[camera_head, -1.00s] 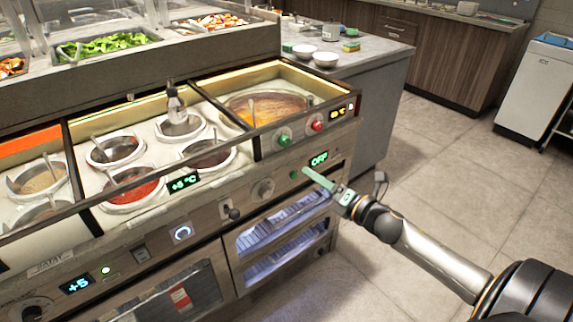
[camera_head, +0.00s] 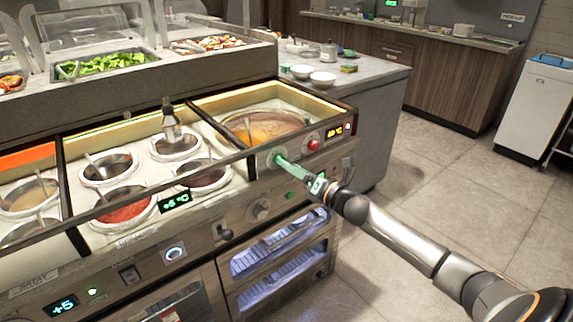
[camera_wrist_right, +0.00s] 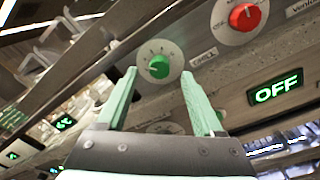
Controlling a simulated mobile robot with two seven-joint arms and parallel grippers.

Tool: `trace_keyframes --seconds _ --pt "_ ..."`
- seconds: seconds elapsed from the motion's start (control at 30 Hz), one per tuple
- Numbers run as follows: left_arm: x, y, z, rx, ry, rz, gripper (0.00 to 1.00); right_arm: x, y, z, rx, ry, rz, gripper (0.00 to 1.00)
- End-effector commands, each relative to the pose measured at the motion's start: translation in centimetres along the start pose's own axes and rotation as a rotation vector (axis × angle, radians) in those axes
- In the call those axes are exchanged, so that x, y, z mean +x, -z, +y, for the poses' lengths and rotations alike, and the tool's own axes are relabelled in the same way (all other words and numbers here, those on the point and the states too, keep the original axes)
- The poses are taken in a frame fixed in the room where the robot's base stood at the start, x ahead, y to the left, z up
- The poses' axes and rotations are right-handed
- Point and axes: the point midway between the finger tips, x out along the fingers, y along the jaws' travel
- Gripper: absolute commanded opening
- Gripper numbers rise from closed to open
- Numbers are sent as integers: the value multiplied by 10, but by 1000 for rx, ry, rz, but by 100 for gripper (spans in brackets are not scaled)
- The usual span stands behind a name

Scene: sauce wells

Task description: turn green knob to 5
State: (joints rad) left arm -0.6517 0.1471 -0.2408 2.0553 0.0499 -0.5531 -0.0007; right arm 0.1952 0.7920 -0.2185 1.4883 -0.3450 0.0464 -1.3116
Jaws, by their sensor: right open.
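The green knob (camera_wrist_right: 158,67) sits on a round white dial on the counter's front panel, centred ahead of my right gripper in the right wrist view. The dial's marks are too small to read. My right gripper (camera_wrist_right: 158,76) is open, with one green finger on each side of the knob as seen there; I cannot tell whether they touch it. In the head view my right gripper (camera_head: 279,160) reaches the panel from the right, and its fingers mostly hide the knob. My left gripper is not in view.
A red knob (camera_head: 313,144) is close on the right of the green one. An OFF display (camera_wrist_right: 278,90) is to the right in the wrist view. A pan of orange sauce (camera_head: 262,132) and sauce wells (camera_head: 122,225) lie behind the panel. The floor (camera_head: 440,185) at right is clear.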

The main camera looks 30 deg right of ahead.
Motion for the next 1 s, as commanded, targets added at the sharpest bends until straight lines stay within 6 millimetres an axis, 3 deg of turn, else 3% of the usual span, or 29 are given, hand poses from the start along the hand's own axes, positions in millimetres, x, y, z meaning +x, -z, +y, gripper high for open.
trace_keyframes --seconds 0.3,0.67,1.0 --pt "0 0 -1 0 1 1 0 27 0 0 1 0 -1 69" --pt "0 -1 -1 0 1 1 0 30 0 0 0 0 0 69" --pt "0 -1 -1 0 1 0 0 30 0 0 1 0 0 33"
